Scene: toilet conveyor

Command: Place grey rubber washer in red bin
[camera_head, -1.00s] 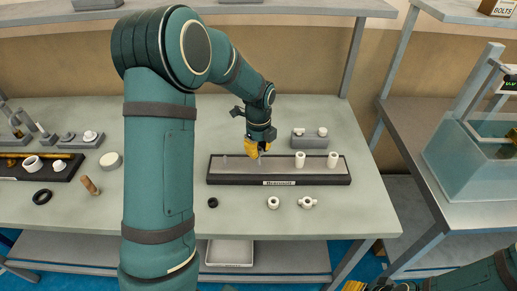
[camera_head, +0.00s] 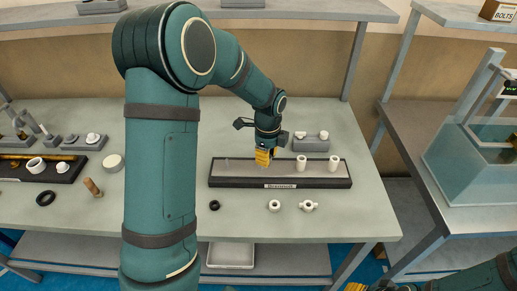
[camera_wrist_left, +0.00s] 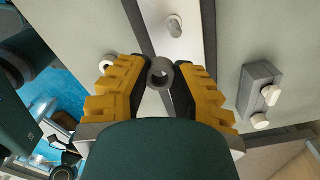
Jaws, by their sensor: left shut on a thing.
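My left gripper (camera_head: 264,164) is over the dark-edged tray on the bench, fingers pointing down. In the left wrist view my left gripper (camera_wrist_left: 162,85) is shut on a grey ring, which looks like the grey rubber washer (camera_wrist_left: 161,66). The washer's hole faces the camera. In the head view the fingers hide it, so its height above the tray is hard to tell. Part of my right gripper (camera_head: 355,287) shows at the bottom edge; its jaws cannot be made out. No red bin is visible.
The tray (camera_head: 225,183) holds two white cylinders (camera_head: 301,163) on its right half. In front lie a small black ring (camera_head: 214,205) and two white fittings (camera_head: 274,206). A grey block (camera_head: 310,143) stands behind. A glass tank (camera_head: 475,160) is at right, and a white bin (camera_head: 230,255) sits below.

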